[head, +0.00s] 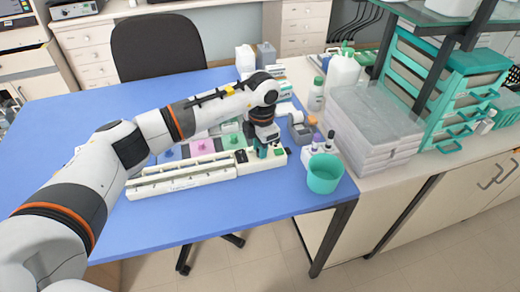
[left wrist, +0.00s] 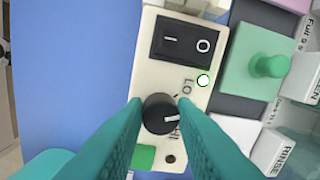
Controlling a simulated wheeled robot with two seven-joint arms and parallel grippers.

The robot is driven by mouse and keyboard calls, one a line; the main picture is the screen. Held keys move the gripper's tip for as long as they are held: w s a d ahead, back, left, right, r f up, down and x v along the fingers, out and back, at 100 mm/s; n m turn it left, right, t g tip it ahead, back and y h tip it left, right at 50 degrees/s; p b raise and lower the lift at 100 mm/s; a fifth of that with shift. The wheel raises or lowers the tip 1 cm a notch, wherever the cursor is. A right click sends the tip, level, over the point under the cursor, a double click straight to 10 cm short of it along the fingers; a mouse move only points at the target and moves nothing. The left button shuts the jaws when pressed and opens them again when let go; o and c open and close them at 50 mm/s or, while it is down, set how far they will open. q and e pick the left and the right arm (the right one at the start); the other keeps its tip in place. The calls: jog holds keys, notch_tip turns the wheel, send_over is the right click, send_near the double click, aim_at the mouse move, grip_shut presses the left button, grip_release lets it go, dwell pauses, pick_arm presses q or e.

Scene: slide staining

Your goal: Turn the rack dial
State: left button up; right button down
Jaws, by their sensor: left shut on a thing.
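The rack dial (left wrist: 158,112) is a round black knob on the cream control panel of the staining rack (head: 183,183). Its white pointer mark faces right in the left wrist view, between the LO and HI labels. My left gripper (left wrist: 160,106) has its teal fingers on both sides of the knob, shut on it. In the head view my left gripper (head: 262,151) reaches down to the rack's right end, and the dial is hidden there. My right gripper is not in view.
A green tub (head: 323,174) stands at the table's right corner, near small bottles. Clear trays (head: 372,125) are stacked at right. The blue table's front (head: 170,225) is free.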

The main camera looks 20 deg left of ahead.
pick_arm(q)
jog(key=n+b, duration=0.1)
jog(key=n, duration=0.4)
jog(key=shift+n, duration=0.3)
dwell(0.4)
jog(key=o, duration=1)
jog(key=shift+b, duration=0.3)
jog(key=shift+r, duration=0.15)
jog(key=r, duration=0.4)
jog(key=r+b, duration=0.1)
jog(key=r, duration=0.3)
jog(key=r+b, duration=0.1)
jog(key=r, duration=0.2)
jog(key=shift+d+r, duration=0.35)
jog(key=shift+r, duration=0.05)
jog(key=shift+s, duration=0.1)
